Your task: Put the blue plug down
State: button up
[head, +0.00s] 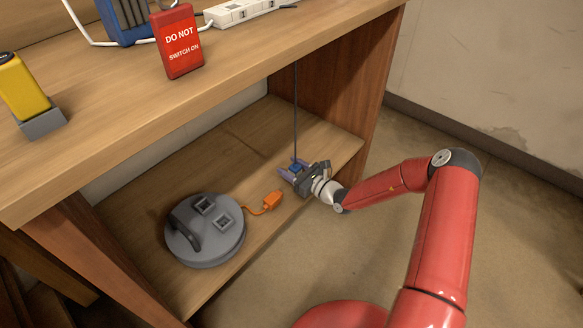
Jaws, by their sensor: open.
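The blue plug (296,167) is at the lower shelf, small in the head view, at the lower end of a dark cord (296,110) that hangs from the tabletop. My gripper (290,168) reaches in from the right, with its fingers apart around the plug. The gripper is open. The fingers partly hide the plug, and I cannot tell whether it touches the shelf or a finger.
The lower shelf (255,145) also holds a round grey cable reel (225,250) with sockets and an orange plug (271,201). The tabletop (120,90) overhangs the shelf. A red "DO NOT SWITCH ON" sign (178,42) and a white power strip (240,12) stand above.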

jog(key=shift+s+f, duration=0.1)
jog(key=shift+f, duration=0.05)
jog(key=shift+r+p, duration=0.3)
jog(key=shift+r, duration=0.1)
jog(key=v, duration=1.2)
jog(key=s+a+r+n+g+h, duration=0.3)
jog(key=s+r+n+g, duration=0.9)
jog(key=r+n, duration=0.4)
jog(key=s+d+r+n+t+h, duration=0.3)
jog(key=s+d+r+n+h, duration=0.1)
jog(key=s+d+r+h, duration=0.1)
jog(key=s+d+r+n+t+h, duration=0.3)
jog(key=s+d+r+n+h, duration=0.2)
jog(key=s+r, duration=0.5)
jog(key=shift+s+d+n+t+h, duration=0.3)
jog(key=shift+s+d+h, duration=0.3)
jog(key=shift+s+d, duration=0.55)
jog(key=shift+s+a, duration=0.1)
jog(key=shift+a, duration=0.1)
